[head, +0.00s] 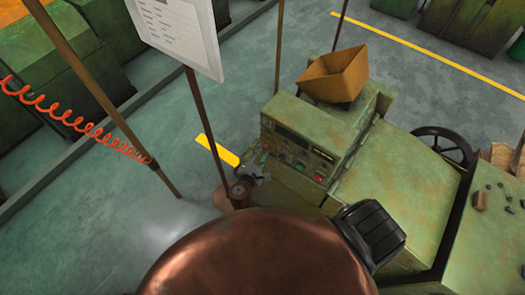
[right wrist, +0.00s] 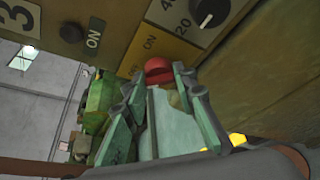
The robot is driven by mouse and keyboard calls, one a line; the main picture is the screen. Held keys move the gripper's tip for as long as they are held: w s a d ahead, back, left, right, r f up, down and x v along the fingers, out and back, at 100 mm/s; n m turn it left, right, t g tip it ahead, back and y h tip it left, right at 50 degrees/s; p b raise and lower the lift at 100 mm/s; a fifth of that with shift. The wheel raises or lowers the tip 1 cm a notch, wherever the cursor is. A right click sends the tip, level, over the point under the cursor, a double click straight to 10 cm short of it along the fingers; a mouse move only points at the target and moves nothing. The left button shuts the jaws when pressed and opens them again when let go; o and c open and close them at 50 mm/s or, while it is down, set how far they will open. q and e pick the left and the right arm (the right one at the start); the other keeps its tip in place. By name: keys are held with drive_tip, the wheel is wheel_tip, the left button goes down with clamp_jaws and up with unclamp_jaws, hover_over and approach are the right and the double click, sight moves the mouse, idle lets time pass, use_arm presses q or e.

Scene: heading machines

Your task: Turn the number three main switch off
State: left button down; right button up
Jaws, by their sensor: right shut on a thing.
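The green machine (head: 300,150) with its control panel stands right of centre in the head view. My right gripper (head: 257,172) is at the left end of that panel. A large number 3 plate (right wrist: 20,17) is at the upper left. My left gripper is not in view.
A black knob (right wrist: 71,33) marked ON and a black dial (right wrist: 208,14) sit near the red handle. A signboard (head: 175,30) on a post, a brown pole (head: 105,95) and a coiled orange hose (head: 75,128) stand left.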

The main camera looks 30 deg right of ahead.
idle(0.3)
drive_tip(key=o, duration=1.2)
drive_tip(key=shift+c, duration=0.2)
drive_tip(key=shift+r, duration=5)
